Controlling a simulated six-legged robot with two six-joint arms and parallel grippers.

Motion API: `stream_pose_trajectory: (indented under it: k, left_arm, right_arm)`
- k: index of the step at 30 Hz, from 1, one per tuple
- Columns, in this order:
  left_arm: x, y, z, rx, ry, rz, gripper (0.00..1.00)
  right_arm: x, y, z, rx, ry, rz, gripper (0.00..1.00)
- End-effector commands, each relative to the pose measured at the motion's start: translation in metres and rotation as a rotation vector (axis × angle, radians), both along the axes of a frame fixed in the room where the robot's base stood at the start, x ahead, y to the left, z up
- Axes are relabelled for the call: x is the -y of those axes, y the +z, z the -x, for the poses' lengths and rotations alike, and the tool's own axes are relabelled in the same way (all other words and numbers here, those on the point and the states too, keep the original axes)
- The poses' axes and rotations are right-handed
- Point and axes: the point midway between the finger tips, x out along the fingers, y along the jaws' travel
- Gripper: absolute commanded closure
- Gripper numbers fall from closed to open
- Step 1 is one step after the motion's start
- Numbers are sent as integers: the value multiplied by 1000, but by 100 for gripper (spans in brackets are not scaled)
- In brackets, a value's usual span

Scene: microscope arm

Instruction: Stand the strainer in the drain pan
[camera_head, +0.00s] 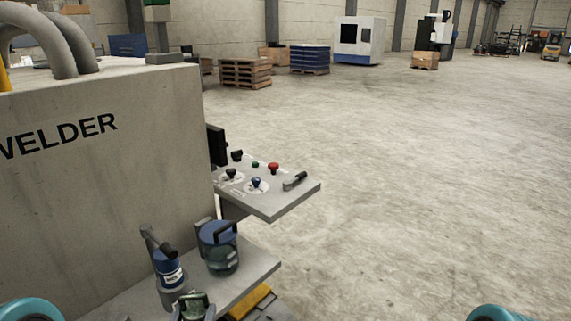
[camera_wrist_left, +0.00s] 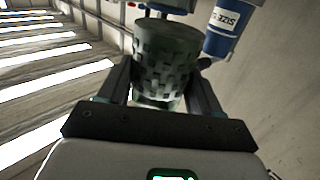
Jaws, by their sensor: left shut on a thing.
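The strainer (camera_wrist_left: 165,60) is a dark grey-green cylinder with rows of slots. In the left wrist view it sits between the two fingers of my left gripper (camera_wrist_left: 160,85), which is shut on it. In the head view the strainer (camera_head: 193,306) shows as a greenish shape at the bottom edge, low in front of the grey shelf. My left gripper is mostly cut off there. I cannot clearly make out the drain pan. My right gripper is not in view.
A blue-lidded housing with a handle (camera_head: 218,248) and a blue labelled canister (camera_head: 169,270) stand on the grey shelf (camera_head: 258,264) beside the welder (camera_head: 110,180). A control panel (camera_head: 285,203) juts out above. A yellow edge (camera_head: 250,301) lies below. Floor to the right is free.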

Motion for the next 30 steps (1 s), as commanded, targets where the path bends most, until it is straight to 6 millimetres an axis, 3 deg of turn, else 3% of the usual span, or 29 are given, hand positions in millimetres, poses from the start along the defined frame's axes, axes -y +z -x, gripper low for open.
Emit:
stream_pose_trajectory:
  k: [4, 20, 25, 30]
  left_arm:
    - [0, 7, 16, 1, 0, 0, 69]
    - [2, 6, 16, 1, -15, 0, 69]
    - [22, -2, 18, -1, -141, 0, 69]
    - [60, -16, 21, -1, -377, 0, 69]
  right_arm:
    - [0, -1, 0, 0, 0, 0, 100]
    - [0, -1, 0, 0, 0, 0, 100]
    - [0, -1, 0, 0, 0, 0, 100]
    - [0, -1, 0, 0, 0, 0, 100]
